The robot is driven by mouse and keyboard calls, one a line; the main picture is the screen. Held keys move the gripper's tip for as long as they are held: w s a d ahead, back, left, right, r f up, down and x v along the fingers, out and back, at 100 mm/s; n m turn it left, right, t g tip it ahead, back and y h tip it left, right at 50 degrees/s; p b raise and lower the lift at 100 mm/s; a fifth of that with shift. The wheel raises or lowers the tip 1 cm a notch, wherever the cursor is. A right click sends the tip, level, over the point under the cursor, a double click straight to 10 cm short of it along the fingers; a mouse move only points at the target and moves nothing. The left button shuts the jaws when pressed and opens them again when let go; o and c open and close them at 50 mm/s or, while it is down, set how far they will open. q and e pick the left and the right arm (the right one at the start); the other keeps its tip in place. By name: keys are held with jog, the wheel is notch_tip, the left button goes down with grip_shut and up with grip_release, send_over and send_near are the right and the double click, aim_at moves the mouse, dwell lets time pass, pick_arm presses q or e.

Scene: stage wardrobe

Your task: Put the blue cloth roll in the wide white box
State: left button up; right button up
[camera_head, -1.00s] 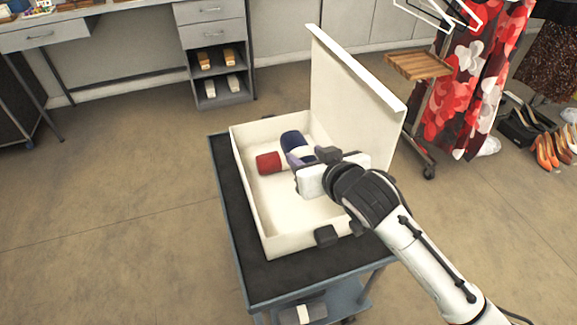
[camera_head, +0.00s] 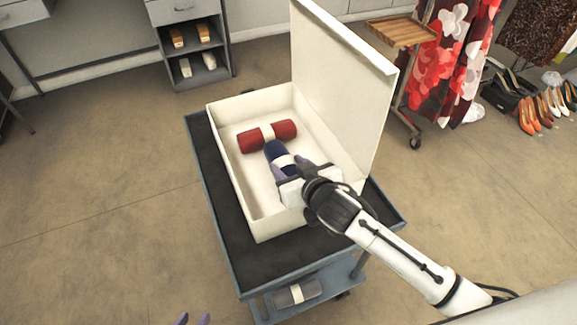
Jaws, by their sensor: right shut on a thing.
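The wide white box (camera_head: 229,190) stands open on a cart, its lid (camera_head: 340,85) raised on the right side. My right gripper (camera_head: 294,169) reaches over the near right side of the box and is shut on the blue cloth roll (camera_head: 275,149), which has a white band. The roll is within the box's outline, close to its floor; I cannot tell whether it touches. Its near end is partly hidden by the gripper.
A red roll (camera_head: 285,129) with a white band lies in the far part of the box, just beyond the blue roll. The raised lid blocks the right. Floor on the left is clear.

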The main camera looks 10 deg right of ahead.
jog(key=shift+f, duration=0.2)
jog(key=o, duration=1.1)
jog(key=shift+r, duration=0.1)
jog(key=shift+r, duration=0.2)
jog(key=shift+s, duration=0.35)
jog(key=v, duration=1.1)
jog(key=shift+r+p, duration=0.15)
jog(key=shift+p, duration=0.25)
